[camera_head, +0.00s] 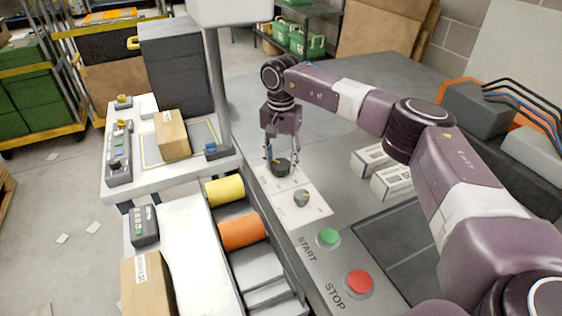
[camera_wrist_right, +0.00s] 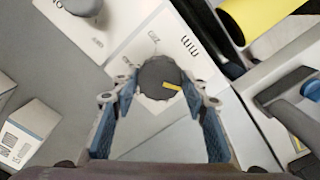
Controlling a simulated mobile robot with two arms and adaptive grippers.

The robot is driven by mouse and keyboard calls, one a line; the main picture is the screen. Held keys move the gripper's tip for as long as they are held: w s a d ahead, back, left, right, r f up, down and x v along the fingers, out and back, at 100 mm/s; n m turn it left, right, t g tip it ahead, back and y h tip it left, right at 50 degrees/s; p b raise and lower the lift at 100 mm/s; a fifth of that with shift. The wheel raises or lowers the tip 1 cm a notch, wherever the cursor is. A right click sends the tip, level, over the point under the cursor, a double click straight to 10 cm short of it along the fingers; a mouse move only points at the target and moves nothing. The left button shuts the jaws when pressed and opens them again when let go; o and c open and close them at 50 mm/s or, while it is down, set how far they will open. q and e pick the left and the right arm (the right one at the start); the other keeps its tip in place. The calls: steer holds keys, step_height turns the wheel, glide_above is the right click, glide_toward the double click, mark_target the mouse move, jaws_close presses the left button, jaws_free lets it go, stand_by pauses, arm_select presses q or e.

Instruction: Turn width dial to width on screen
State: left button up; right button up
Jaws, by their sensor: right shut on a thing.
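The dark, round width dial (camera_head: 281,168) stands on a white plate (camera_head: 317,208) on the grey console. My right gripper (camera_head: 279,162) points down over it, shut on it with one finger on each side. In the right wrist view the dial (camera_wrist_right: 158,78) sits between the blue-padded fingers, its yellow mark pointing right. The print around it is too small to read surely. A second dial (camera_head: 302,197) with a pointer is just nearer on the same plate. A white housing on a post (camera_head: 232,10) is cut off at the top; no screen readout shows. My left gripper is not in view.
A green START button (camera_head: 328,237) and a red STOP button (camera_head: 358,282) are on the console nearer me. Small white boxes (camera_head: 392,182) lie to the right under my arm. Yellow (camera_head: 224,190) and orange (camera_head: 243,231) rollers are at the left.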

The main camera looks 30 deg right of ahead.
mark_target(281, 164)
steer(key=shift+w+r, duration=0.1)
steer(key=o, duration=1.2)
steer(key=shift+c, duration=0.2)
step_height(281, 164, up, 12)
